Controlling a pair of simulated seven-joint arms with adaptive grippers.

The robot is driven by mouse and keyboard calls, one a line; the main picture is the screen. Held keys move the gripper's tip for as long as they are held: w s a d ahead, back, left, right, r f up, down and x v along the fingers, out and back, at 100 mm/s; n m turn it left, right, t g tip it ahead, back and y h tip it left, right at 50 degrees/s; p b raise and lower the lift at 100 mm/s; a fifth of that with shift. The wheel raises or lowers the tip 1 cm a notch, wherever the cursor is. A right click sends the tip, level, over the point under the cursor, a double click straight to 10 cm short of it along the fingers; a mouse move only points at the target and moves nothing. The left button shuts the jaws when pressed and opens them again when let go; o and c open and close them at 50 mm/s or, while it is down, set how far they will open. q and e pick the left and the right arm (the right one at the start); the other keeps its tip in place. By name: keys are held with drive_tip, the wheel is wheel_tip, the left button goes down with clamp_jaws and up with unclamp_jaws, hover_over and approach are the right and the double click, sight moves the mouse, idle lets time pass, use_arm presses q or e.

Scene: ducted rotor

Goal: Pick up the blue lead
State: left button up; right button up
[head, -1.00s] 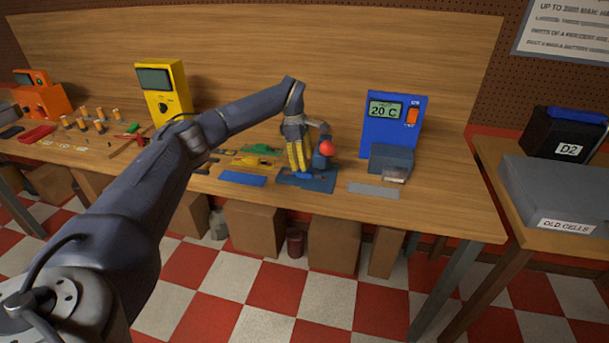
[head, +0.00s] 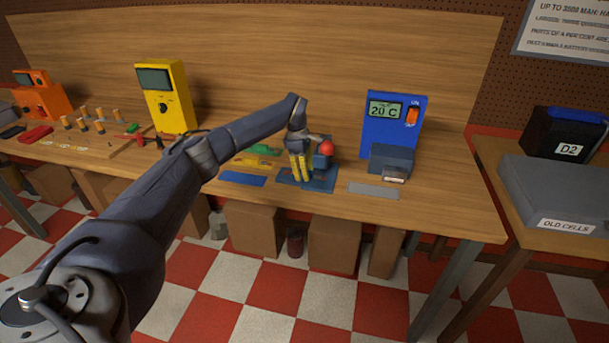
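My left gripper (head: 302,179) has yellow fingers that point down over a dark blue plate (head: 322,184) on the bench. A dark blue fixture with a red ball (head: 326,147) stands just to the right of the fingers. I cannot pick out the blue lead for certain; the fingers and the fixture hide part of the plate. The gap between the fingers is too small to tell whether they are open or shut, or hold anything. My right gripper is not in view.
A blue box reading 20 C (head: 390,125) stands to the right, behind a grey flat pad (head: 373,190). A blue pad (head: 242,179) and a yellow tray (head: 256,162) lie left of the gripper. A yellow meter (head: 167,95) stands farther left.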

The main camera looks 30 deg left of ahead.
use_arm(q)
clamp_jaws()
drive_tip(key=shift+r, duration=0.15)
